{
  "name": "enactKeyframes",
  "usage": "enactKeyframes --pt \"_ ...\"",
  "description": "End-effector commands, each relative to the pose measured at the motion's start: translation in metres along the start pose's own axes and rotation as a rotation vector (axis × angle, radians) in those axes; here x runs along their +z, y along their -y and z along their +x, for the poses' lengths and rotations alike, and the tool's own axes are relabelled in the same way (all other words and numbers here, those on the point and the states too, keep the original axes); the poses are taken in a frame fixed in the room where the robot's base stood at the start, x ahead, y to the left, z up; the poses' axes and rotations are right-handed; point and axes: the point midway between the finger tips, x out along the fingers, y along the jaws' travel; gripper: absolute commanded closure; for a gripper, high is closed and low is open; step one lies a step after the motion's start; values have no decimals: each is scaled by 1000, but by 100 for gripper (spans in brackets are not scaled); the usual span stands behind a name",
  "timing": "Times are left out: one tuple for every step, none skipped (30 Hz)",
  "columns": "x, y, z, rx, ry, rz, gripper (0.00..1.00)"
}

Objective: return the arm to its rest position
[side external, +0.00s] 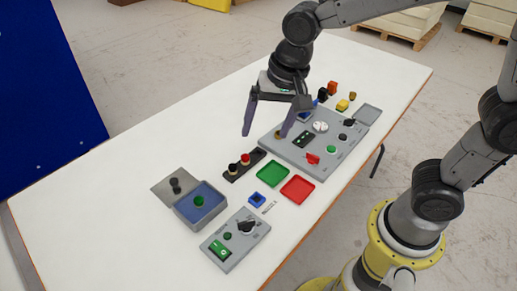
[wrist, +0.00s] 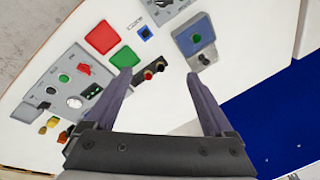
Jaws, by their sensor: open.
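My gripper (side external: 265,133) hangs over the white table (side external: 110,150) with its two fingers spread apart and nothing between them. In the side external view its fingertips are above the area beside the large grey panel (side external: 340,158). In the wrist view my gripper (wrist: 157,75) is also open and empty. Beyond its fingertips there, a black strip with red and black knobs (wrist: 152,73) lies on the table. My arm reaches in from the right, bent over the table.
A green tray (side external: 272,174) and a red tray (side external: 298,189) lie in front of the panel. An open grey box with blue inside (side external: 202,210) and a small control panel (side external: 235,240) sit nearer. Small coloured parts (side external: 342,105) stand behind. The table's left side is clear.

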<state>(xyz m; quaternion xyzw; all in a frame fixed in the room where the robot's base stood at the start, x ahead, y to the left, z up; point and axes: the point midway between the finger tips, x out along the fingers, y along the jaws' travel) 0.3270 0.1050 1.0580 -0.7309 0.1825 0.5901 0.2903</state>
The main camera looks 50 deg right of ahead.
Motion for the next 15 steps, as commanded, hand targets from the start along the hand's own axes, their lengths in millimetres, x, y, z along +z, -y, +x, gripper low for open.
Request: enactKeyframes --pt "-7 -19 -24 -36 -41 4 12" --pt "-8 -29 -35 -52 -62 -4 12" --pt "-9 -44 -48 -69 -90 -21 12" --pt "-9 -55 -57 -81 -111 -36 12" --pt "-7 -66 -66 -90 -133 -54 12" --pt "-4 -80 -75 -99 -162 -84 12" --pt "-1 -91 -81 -104 -182 -109 12" --pt "2 -101 -86 -107 -203 -137 12" --pt "8 -114 -91 -108 -229 -177 12" --pt "12 -124 -94 -107 -249 -210 12" --pt "18 -133 -96 -103 -266 -248 12" --pt "25 -144 -96 -95 -285 -302 12" --pt "30 -151 -96 -88 -294 -345 12" --pt "35 -157 -94 -79 -300 -387 12" --pt "40 -162 -91 -68 -300 -442 12"
